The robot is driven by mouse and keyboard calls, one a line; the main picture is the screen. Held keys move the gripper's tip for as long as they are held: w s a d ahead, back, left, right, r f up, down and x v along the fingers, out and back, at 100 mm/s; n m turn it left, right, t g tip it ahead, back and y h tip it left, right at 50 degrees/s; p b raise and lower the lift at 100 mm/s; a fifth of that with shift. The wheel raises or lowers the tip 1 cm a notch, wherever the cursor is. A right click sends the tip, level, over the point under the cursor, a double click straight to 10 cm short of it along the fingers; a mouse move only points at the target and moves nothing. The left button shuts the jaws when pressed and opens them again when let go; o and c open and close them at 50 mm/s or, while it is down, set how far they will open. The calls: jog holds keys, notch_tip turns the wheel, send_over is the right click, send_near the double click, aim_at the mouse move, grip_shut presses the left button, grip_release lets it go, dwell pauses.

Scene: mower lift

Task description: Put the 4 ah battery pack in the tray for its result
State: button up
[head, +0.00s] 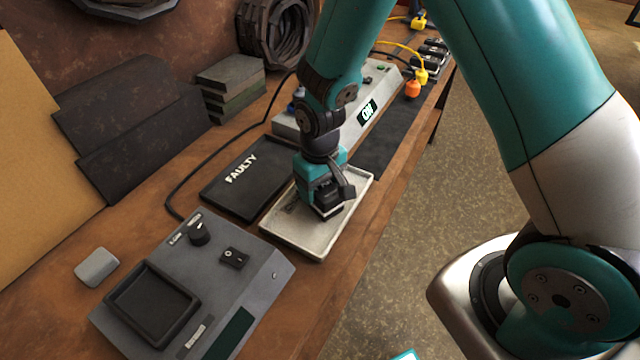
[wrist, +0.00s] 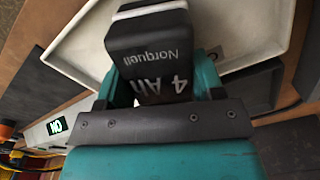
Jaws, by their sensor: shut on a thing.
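The battery pack (wrist: 150,50) is black, with "4 Ah" and "Norquell" in pale print, and sits between the jaws in the wrist view. My gripper (head: 326,205) is shut on it, pointing down over the white tray (head: 311,241). In the head view the pack is mostly hidden by the gripper, and I cannot tell whether it touches the tray floor. The white tray also shows behind the pack in the wrist view (wrist: 228,28). A black tray marked "FAULTY" (head: 232,186) lies just left of the white tray.
A grey tester (head: 240,262) with a knob, a switch and a black recess stands at the front. A grey unit showing "ON" (head: 368,110) stands behind the trays. Yellow cables and an orange plug (head: 412,89) lie farther back. A small grey block (head: 97,266) is at left.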

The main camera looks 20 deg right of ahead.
jog(key=o, duration=0.9)
jog(key=shift+f, duration=0.15)
jog(key=o, duration=0.4)
notch_tip(320, 180, up, 12)
jog(key=b, duration=0.1)
jog(key=s+a+r+n+y, duration=0.1)
jog(key=s+r, duration=0.2)
jog(key=s, duration=0.3)
jog(key=s+a+r+n+y, duration=0.1)
jog(key=s+a+r+n, duration=0.1)
jog(key=s+r, duration=0.2)
jog(key=s+a+r+n+y, duration=0.1)
jog(key=s+r, duration=0.3)
jog(key=s, duration=0.5)
jog(key=shift+s+a+r+y, duration=0.25)
jog(key=shift+s+a+y, duration=0.1)
jog(key=shift+a+y, duration=0.2)
jog(key=shift+d, duration=0.1)
